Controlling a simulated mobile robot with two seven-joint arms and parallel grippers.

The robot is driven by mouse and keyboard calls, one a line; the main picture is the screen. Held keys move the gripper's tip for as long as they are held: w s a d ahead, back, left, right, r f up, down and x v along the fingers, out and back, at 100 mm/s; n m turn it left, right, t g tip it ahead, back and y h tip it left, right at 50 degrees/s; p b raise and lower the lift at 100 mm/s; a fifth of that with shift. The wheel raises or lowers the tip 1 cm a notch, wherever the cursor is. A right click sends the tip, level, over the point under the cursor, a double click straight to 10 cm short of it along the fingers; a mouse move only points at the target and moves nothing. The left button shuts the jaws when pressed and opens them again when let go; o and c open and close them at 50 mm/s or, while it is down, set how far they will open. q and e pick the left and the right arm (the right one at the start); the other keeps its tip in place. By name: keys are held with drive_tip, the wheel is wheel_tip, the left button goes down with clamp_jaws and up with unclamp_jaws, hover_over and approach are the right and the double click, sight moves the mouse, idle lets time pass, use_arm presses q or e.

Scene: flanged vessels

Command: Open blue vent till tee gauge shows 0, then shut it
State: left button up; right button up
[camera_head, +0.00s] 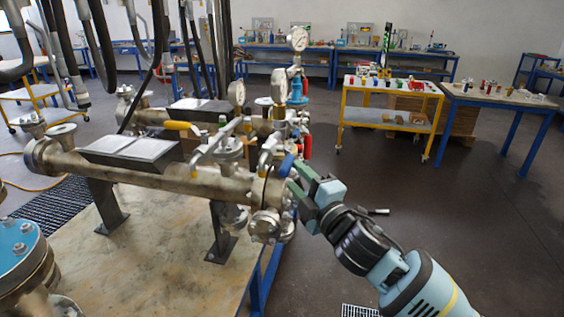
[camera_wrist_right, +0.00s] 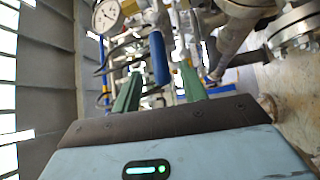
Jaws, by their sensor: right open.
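The blue vent handle (camera_head: 287,165) is at the right end of the near horizontal vessel (camera_head: 150,178). My right gripper (camera_head: 296,182) is open beside it, coming in from the lower right. In the wrist view the blue handle (camera_wrist_right: 159,58) stands upright between the two green fingers (camera_wrist_right: 160,86) of my right gripper, with space at both sides. A round white gauge (camera_wrist_right: 106,15) shows at the top left there; its reading is too small to tell. In the head view gauges show at the top (camera_head: 298,38) and behind the vessel (camera_head: 237,92); I cannot tell which is the tee gauge. My left gripper is not in view.
Pipes and flanges crowd the vessel end. A yellow trolley (camera_head: 392,86) and a blue-legged table (camera_head: 500,96) stand behind.

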sight(288, 160)
drive_tip(key=x, duration=0.7)
drive_tip(key=shift+w, duration=0.2)
drive_tip(key=shift+a, duration=0.15)
drive_tip(key=shift+c, duration=0.2)
clamp_jaws()
